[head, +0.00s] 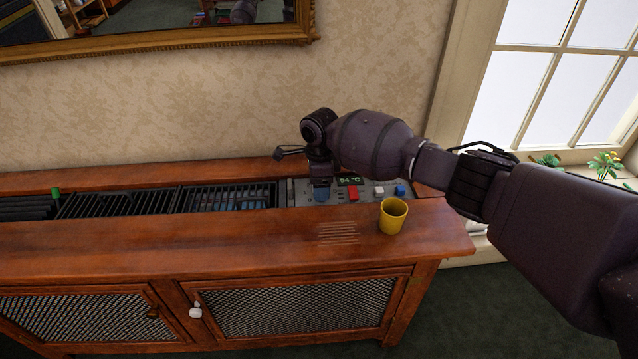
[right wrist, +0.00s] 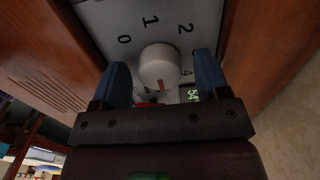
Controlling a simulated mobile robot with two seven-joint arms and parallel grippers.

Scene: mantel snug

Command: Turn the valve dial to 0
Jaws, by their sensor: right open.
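The white valve dial (right wrist: 158,64) is round, with a red mark on its lower side in the right wrist view. That mark points down toward the gripper body, away from the printed 0. The numerals 0, 1, 2 and 4 show around the dial; part of the scale is hidden by my gripper. My right gripper (right wrist: 161,76) is open, with one blue finger on each side of the dial; I cannot tell whether they touch it. In the head view the right gripper (head: 321,190) points down over the control panel (head: 296,195) and hides the dial. My left gripper is not in view.
Right of the gripper are a display (head: 349,181) reading 54 °C, a red switch (head: 353,195), a white one (head: 379,191) and a blue one (head: 400,191). A yellow cup (head: 393,216) stands on the wooden cabinet (head: 200,245) front edge. Black grilles (head: 140,203) lie left.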

